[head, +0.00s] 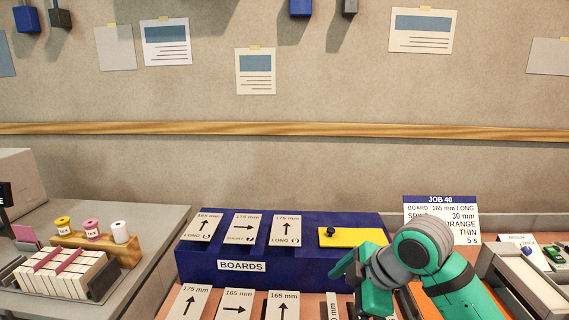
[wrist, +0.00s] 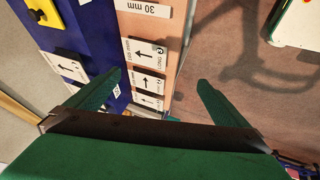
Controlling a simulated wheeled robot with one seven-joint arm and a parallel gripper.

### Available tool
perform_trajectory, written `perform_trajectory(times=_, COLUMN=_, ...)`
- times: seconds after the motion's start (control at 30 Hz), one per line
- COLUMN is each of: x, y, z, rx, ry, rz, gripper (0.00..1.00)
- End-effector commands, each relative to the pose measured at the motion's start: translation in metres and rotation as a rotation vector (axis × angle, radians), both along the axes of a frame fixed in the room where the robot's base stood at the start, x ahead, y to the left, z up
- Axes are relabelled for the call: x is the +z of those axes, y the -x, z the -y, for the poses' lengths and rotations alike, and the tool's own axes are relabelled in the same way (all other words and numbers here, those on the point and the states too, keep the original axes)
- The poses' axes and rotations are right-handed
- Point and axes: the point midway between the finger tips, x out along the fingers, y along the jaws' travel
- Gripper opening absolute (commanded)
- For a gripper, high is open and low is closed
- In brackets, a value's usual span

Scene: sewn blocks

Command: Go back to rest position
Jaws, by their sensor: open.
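My gripper (wrist: 160,78) is open in the wrist view, its two green fingers spread wide with nothing between them. In the head view my gripper (head: 352,278) is at the lower right, in front of the right end of the blue boards rack (head: 225,266). My green and grey arm reaches in from the lower right corner. The fingers hang above the table beside the rack, and the wrist view shows labelled boards (wrist: 146,83) below and beyond them. I cannot tell the exact height of the fingertips.
A yellow plate with a black knob (head: 352,238) lies on the rack's right end. The job card (head: 440,212) stands behind my arm. A grey tray (head: 520,285) is at the right. Thread spools (head: 91,228) and a block of white boards (head: 62,275) are at the left.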

Motion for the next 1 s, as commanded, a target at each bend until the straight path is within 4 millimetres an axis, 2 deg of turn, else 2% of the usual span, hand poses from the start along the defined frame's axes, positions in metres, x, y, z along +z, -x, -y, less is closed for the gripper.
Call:
perform_trajectory(times=0.03, x=-0.005, y=-0.008, z=-0.018, rx=-0.005, ry=-0.064, rz=0.03, gripper=1.0)
perform_trajectory(times=0.2, x=-0.01, y=-0.035, z=-0.067, rx=-0.053, ry=-0.261, rz=0.13, gripper=1.0)
perform_trajectory(times=0.5, x=-0.015, y=-0.065, z=-0.133, rx=-0.185, ry=-0.604, rz=0.248, gripper=1.0)
perform_trajectory(times=0.77, x=-0.029, y=-0.076, z=-0.167, rx=-0.344, ry=-0.872, rz=0.302, gripper=1.0)
perform_trajectory(times=1.0, x=-0.057, y=-0.072, z=-0.183, rx=-0.524, ry=-1.073, rz=0.322, gripper=1.0)
